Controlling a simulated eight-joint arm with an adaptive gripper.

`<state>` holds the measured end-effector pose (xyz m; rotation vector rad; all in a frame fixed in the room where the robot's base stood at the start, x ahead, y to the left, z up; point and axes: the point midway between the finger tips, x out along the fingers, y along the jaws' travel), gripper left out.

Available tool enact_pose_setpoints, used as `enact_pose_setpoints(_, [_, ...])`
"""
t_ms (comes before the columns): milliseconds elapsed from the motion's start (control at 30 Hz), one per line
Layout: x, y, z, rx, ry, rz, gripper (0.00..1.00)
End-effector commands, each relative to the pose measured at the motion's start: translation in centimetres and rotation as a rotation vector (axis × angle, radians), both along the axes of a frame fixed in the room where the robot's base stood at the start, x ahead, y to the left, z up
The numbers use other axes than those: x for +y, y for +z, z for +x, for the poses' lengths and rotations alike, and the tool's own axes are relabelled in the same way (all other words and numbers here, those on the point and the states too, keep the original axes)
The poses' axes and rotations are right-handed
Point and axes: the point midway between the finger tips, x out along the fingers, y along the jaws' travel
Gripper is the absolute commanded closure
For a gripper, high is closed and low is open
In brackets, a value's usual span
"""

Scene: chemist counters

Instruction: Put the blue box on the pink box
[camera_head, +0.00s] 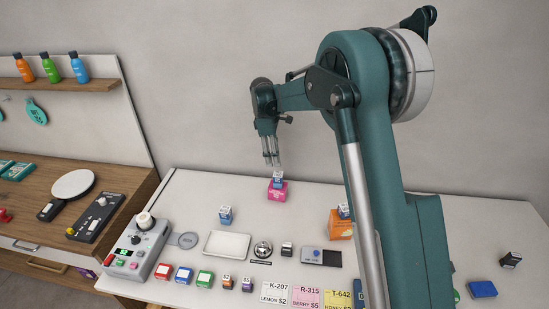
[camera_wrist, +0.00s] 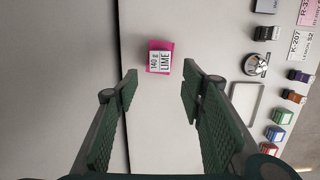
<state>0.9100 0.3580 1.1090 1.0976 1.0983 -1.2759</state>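The pink box (camera_head: 277,194) stands on the white counter near the back wall. A small blue box (camera_head: 278,183) with a white label on top sits on it. In the wrist view the white label reads "140 g LIME" and covers most of the blue box's top (camera_wrist: 160,61), with the pink box (camera_wrist: 151,44) showing around it. My gripper (camera_head: 271,163) is just above the stack. Its fingers (camera_wrist: 160,82) are spread wide with nothing between them, and the stack lies beyond the fingertips.
Another blue box (camera_head: 225,216) stands alone to the left. An orange box (camera_head: 339,228) with a small blue box (camera_head: 344,211) on it is partly behind my arm. Counter around the stack is clear.

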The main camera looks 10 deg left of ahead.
Motion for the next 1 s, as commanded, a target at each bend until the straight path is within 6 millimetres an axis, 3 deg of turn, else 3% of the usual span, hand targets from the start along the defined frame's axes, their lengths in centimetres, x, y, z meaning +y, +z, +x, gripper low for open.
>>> enact_pose_setpoints(700, [-0.1,0.1,0.0,-0.001,-0.003,0.001,0.60])
enact_pose_setpoints(1000, [-2.2,2.6,-1.0,-0.028,-0.058,0.016,0.60])
